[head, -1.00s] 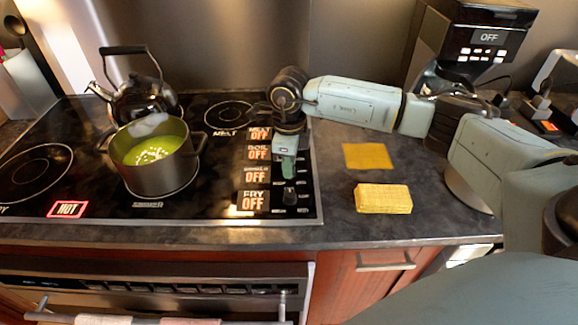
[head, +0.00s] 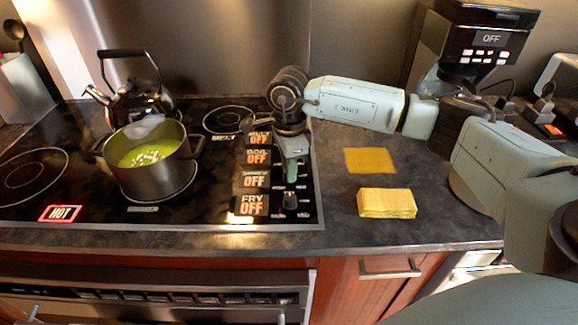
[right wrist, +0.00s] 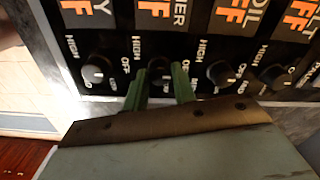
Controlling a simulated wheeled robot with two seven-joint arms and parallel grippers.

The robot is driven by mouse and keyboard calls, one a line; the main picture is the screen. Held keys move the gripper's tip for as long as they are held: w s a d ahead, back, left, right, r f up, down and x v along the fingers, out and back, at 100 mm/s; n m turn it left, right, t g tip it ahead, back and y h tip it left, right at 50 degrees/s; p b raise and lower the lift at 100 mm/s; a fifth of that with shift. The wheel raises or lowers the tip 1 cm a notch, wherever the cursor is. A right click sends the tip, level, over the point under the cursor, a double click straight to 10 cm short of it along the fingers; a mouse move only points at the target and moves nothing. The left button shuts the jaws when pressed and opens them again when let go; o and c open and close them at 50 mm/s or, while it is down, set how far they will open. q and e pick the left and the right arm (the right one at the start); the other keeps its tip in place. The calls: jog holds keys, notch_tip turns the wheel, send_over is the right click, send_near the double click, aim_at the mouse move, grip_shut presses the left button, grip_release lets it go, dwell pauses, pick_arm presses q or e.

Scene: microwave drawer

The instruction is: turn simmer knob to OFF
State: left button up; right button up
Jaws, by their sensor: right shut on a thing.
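The simmer knob (right wrist: 160,66) is a small dark round knob on the cooktop's black control strip. My right gripper (right wrist: 160,85) has its green fingers shut on it, one finger on each side. In the head view my right gripper (head: 292,178) points down at the strip and hides the simmer knob. The simmer display (head: 256,180) reads OFF in orange, as do the other displays beside it. The fingers cover part of the knob's markings, so its exact angle cannot be told. My left gripper is not in view.
The fry knob (right wrist: 97,71) and boil knob (right wrist: 221,73) sit close on either side. A yellow sponge (head: 387,203) lies on the counter at right.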

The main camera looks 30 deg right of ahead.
jog(key=o, duration=1)
notch_tip(320, 180, up, 13)
jog(key=shift+r, duration=0.2)
dwell(0.5)
